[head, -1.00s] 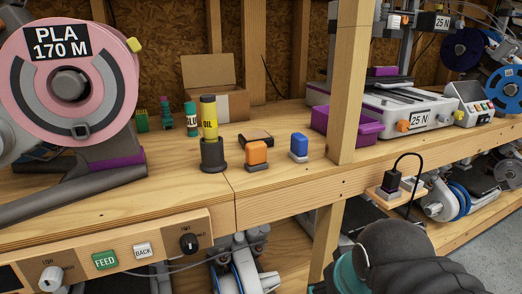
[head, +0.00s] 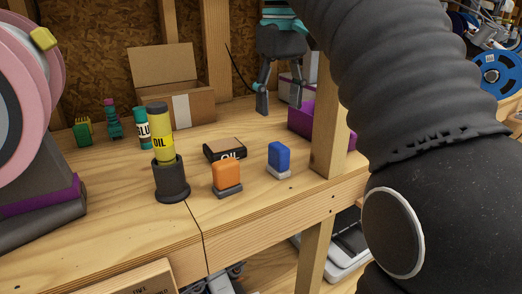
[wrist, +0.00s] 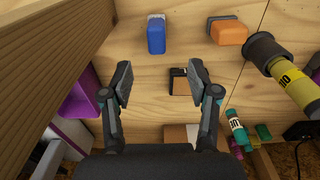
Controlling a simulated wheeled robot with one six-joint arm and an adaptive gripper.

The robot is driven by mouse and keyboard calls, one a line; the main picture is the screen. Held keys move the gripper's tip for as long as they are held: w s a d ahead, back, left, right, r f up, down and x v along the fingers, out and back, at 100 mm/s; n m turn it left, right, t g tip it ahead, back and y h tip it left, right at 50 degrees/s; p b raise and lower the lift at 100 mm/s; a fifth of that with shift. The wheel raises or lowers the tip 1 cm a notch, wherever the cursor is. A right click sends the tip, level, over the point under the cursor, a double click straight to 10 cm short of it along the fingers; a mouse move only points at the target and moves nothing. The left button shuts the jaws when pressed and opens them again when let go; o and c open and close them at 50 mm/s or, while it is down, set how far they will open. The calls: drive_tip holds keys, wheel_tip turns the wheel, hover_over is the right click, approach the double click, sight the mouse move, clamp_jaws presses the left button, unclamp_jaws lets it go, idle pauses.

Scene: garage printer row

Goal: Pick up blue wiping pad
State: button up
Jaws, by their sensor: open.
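The blue wiping pad (head: 279,154) stands on a pale base on the wooden bench, left of the wooden post in the head view. It also shows in the wrist view (wrist: 156,37), at the top, beyond the fingertips and apart from them. My gripper (head: 280,108) hangs above the back of the bench in the head view, behind the pad. In the wrist view my gripper (wrist: 158,82) has its two fingers spread with nothing between them but bench and part of a dark block.
An orange pad (head: 227,174) stands left of the blue one. The post (head: 329,140) and purple bin (head: 302,119) are close on the right.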

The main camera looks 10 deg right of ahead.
sight(279, 160)
drive_tip(key=f, duration=0.5)
drive_tip(key=w+f+b, duration=0.1)
drive_tip(key=f, duration=0.1)
drive_tip(key=shift+f, duration=0.35)
drive_tip(key=shift+s+d+f+b, duration=0.1)
drive_tip(key=shift+f+b, duration=0.25)
drive_tip(key=shift+f, duration=0.95)
drive_tip(key=shift+s+d+f+b, duration=0.1)
drive_tip(key=shift+f+b, duration=0.2)
drive_tip(key=shift+f, duration=1)
clamp_jaws()
